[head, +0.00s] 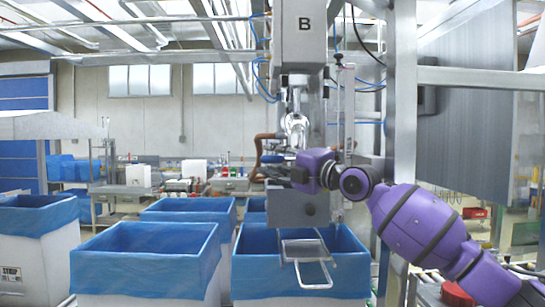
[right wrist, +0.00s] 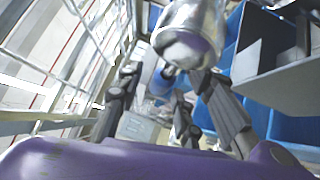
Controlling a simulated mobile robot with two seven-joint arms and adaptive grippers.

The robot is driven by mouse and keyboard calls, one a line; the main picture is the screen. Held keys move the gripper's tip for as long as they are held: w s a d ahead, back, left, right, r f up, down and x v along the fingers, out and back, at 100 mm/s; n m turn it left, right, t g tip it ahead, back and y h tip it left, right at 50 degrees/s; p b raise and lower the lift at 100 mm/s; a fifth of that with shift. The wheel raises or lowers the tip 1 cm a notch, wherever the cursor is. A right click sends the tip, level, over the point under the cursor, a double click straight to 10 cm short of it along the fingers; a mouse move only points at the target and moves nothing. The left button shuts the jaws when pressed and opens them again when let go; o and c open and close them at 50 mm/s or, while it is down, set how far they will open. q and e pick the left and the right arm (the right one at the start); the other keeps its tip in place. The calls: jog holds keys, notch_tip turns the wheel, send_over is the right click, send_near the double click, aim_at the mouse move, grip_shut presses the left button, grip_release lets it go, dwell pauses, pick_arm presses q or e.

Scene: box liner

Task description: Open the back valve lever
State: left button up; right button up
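The chrome valve body (head: 295,130) hangs under the grey housing marked B. It shows close up in the right wrist view (right wrist: 188,40). A small blue part (right wrist: 163,82), which may be a valve lever handle, shows beyond and between my right fingers. I cannot tell whether it is the back lever or which way it is turned. My right gripper (head: 264,170) reaches in from the right, just below the chrome valve. My left gripper is not in view.
A grey housing (head: 299,38) is above the valve. A metal post (head: 401,95) stands to the right, close to my right arm. A grey block with a wire frame (head: 297,209) hangs below. Blue-lined boxes (head: 147,262) stand below and to the left.

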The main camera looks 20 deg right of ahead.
jog(key=shift+w+a, duration=0.2)
jog(key=shift+w, duration=0.1)
grip_shut()
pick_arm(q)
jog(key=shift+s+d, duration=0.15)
